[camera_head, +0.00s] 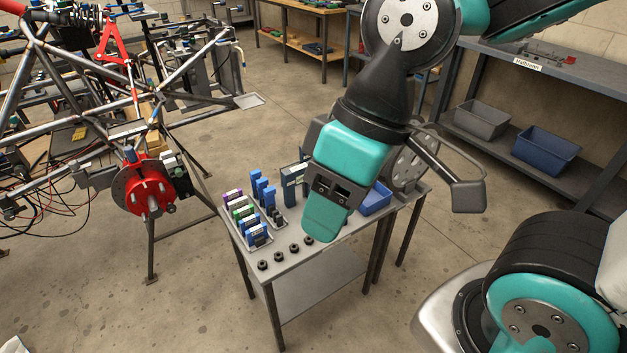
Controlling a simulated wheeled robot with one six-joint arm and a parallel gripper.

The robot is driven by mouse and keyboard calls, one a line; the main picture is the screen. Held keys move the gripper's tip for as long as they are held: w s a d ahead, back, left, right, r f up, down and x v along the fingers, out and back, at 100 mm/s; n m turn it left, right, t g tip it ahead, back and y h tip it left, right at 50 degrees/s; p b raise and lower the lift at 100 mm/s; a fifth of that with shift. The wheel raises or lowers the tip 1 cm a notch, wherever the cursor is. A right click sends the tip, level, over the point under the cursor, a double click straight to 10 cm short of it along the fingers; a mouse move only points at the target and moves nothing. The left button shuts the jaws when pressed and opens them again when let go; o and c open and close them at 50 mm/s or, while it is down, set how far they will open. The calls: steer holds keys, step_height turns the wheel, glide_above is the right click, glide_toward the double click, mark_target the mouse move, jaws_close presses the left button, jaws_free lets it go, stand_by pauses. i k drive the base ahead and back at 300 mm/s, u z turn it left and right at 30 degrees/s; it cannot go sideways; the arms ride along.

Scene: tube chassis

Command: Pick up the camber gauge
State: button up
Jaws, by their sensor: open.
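My gripper (326,222), teal and dark grey, hangs over the small grey workbench in the middle of the view. It points down and hides part of the bench top. It is open, and I see nothing held in it. I cannot pick out the camber gauge for certain. A dark boxy device (293,184) stands on the bench just left of my gripper and is partly hidden by it. Another dark device with a pale label (176,172) sits beside the red brake disc (145,187) on the tube chassis (112,127).
The bench (290,268) also holds racks of blue, green and purple blocks (246,216), several dark nuts (294,248) and a blue bin (376,199). A shelf with grey (482,119) and blue (546,150) bins stands at right. Open floor lies between chassis and bench.

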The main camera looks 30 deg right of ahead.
mark_target(292, 178)
steer(key=z, duration=0.05)
steer(key=i, duration=0.85)
steer(key=u, duration=0.2)
